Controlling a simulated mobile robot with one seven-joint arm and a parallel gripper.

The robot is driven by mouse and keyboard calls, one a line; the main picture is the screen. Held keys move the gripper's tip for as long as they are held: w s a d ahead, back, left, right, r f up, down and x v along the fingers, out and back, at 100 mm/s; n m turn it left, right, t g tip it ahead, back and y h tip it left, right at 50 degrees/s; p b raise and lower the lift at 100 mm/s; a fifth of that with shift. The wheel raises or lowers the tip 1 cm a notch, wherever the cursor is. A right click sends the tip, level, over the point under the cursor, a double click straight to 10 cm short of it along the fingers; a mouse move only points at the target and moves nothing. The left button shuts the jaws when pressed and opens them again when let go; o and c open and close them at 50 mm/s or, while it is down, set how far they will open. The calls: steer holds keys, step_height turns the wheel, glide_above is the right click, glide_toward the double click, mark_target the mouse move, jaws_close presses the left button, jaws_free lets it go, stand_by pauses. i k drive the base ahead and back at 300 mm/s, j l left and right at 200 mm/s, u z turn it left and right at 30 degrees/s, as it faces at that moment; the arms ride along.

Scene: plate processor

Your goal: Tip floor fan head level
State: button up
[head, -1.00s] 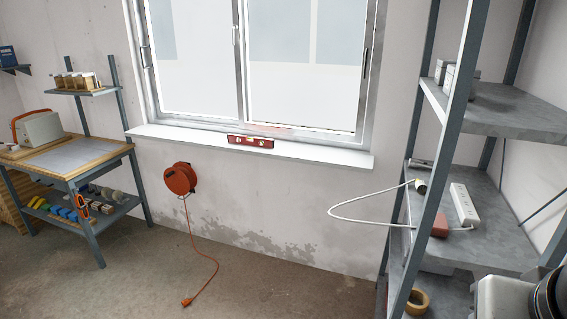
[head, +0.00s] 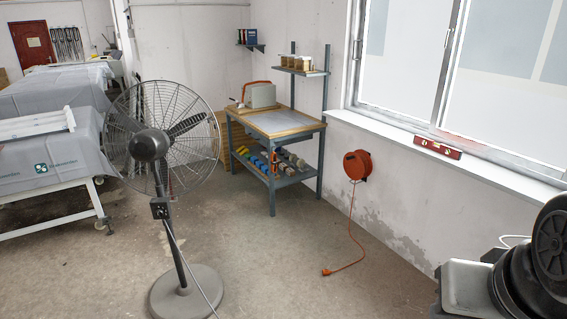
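The floor fan (head: 150,146) stands on the concrete floor at the left of the head view. Its round wire cage and dark motor housing sit on a grey pole, with a control box (head: 159,208) partway down. The round grey base (head: 186,292) is near the bottom edge. The motor side faces me, and the head looks somewhat tilted; the exact angle is hard to tell. A pale cable runs down from the pole. My gripper is not in view.
A workbench (head: 285,126) with a beige case (head: 260,95) stands behind the fan. A covered wheeled table (head: 45,160) is at the left. An orange cable reel (head: 357,164) hangs on the wall, its cord trailing on the floor. Open floor lies right of the fan.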

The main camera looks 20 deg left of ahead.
mark_target(151, 146)
steer(key=u, duration=1.8)
steer(key=i+j+u, duration=0.2)
steer(key=u, duration=0.15)
steer(key=i+u, duration=0.35)
steer(key=i+j+u, duration=0.1)
steer(key=i+u, duration=0.35)
steer(key=i, duration=1.45)
steer(key=i+z, duration=0.2)
steer(key=i, duration=0.55)
steer(key=i+j+z, duration=0.2)
steer(key=i, duration=0.6)
steer(key=i+z, duration=0.35)
steer(key=i, duration=0.4)
steer(key=i+j+z, duration=0.1)
steer(key=i+z, duration=0.2)
steer(key=i, duration=0.45)
steer(key=i+l+z, duration=0.1)
steer(key=i+z, duration=0.75)
steer(key=i+j+z, duration=0.1)
steer(key=i+z, duration=0.15)
steer(key=z, duration=0.2)
steer(key=i+l+z, duration=0.15)
steer(key=i+z, duration=1.05)
steer(key=i+u, duration=0.1)
steer(key=i, duration=0.65)
steer(key=i+l+u, duration=0.1)
steer(key=i, duration=0.7)
